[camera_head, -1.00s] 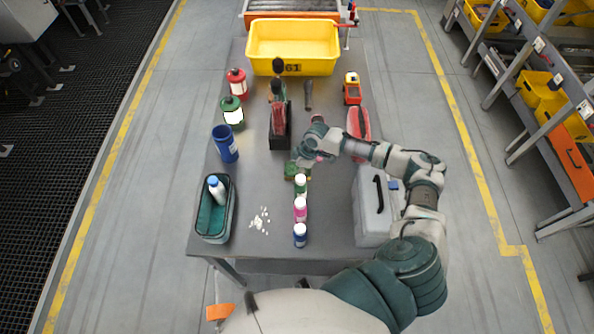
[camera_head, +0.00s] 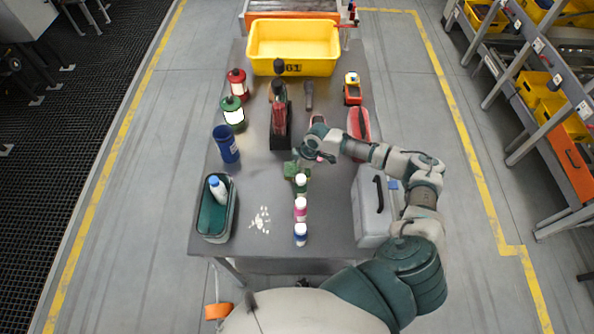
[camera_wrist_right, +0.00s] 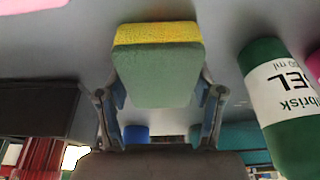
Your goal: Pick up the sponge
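The sponge (camera_head: 291,170) shows as a small green block on the grey table (camera_head: 262,190), just behind the row of bottles. In the right wrist view the sponge (camera_wrist_right: 158,70) is green with a yellow layer. My right gripper (camera_head: 303,155) is close to the sponge, just behind it in the head view. In the right wrist view its two fingers (camera_wrist_right: 162,95) stand apart, one on each side of the sponge's lower end. Whether they touch it is hard to tell. My left gripper is not in view.
A green bottle (camera_wrist_right: 290,105) stands close beside the sponge, with pink (camera_head: 300,208) and blue (camera_head: 300,235) ones in front. A black holder (camera_head: 281,140) stands behind. A grey case (camera_head: 372,215) lies right, a teal bin (camera_head: 231,218) left. A yellow crate (camera_head: 293,66) is at the far end.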

